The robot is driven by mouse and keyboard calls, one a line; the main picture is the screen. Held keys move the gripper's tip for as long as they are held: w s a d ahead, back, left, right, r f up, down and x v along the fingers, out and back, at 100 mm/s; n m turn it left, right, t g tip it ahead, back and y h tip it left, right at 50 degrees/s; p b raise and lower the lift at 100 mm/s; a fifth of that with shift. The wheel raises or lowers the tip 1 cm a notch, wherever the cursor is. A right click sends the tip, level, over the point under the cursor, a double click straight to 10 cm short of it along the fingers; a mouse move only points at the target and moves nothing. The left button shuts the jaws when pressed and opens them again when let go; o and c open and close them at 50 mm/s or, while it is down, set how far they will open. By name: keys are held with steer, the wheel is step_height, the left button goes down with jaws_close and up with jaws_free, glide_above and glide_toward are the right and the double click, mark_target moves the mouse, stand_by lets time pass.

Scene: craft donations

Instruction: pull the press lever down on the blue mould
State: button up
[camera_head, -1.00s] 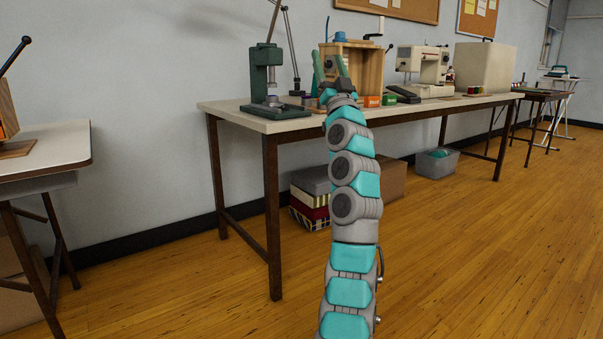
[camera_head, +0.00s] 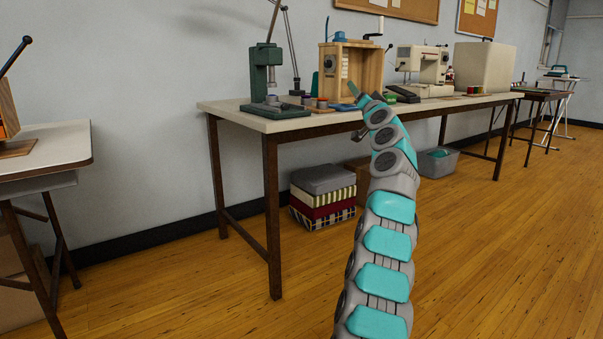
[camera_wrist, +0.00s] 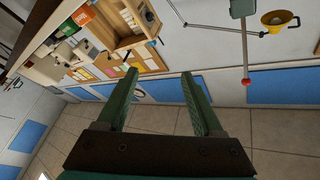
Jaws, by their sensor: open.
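The green press (camera_head: 263,70) stands at the left end of the long table. Its lever (camera_head: 273,22) points up and runs out of the top of the head view. In the wrist view the lever (camera_wrist: 245,55) ends in a red knob, right of my fingers and clear of them. A small round piece (camera_head: 272,99) sits on the press base; I cannot make out whether it is blue. My gripper (camera_wrist: 160,73) is open with nothing between its green fingers. In the head view it (camera_head: 354,92) is right of the press, in front of the wooden box.
The wooden box (camera_head: 375,70), several small coloured pots (camera_head: 309,101) and a sewing machine (camera_head: 421,66) share the long table (camera_head: 290,124). A lamp (camera_wrist: 278,21) is near the lever. Cushions (camera_head: 323,193) lie under the table. The floor in front is clear.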

steer(key=s+a+f+n+g+y, duration=0.3)
steer(key=s+a+f+g+y, duration=0.35)
steer(key=a, duration=0.55)
steer(key=s+a+f+n+g+h, duration=0.1)
steer(key=s+a+f+g, duration=0.2)
steer(key=s, duration=0.5)
steer(key=s+a+f+n+g, duration=0.1)
steer(key=s+f+g, duration=0.1)
steer(key=s+f, duration=0.4)
steer(key=s+a+f+n+g+h, duration=0.1)
steer(key=s+a+f+g, duration=0.15)
steer(key=s, duration=0.65)
steer(key=s+d+f+g+h, duration=0.3)
steer(key=s+d+f, duration=0.4)
steer(key=s, duration=0.8)
steer(key=s+d+f+g+h, duration=0.3)
steer(key=s+f, duration=0.5)
steer(key=s, duration=0.7)
steer(key=s+d+f+g+h, duration=0.25)
steer(key=s+d+f, duration=0.5)
steer(key=s, duration=0.65)
step_height(320, 180, up, 14)
steer(key=a+y+p, duration=0.1)
steer(key=p, duration=1.3)
steer(key=shift+m+p, duration=0.3)
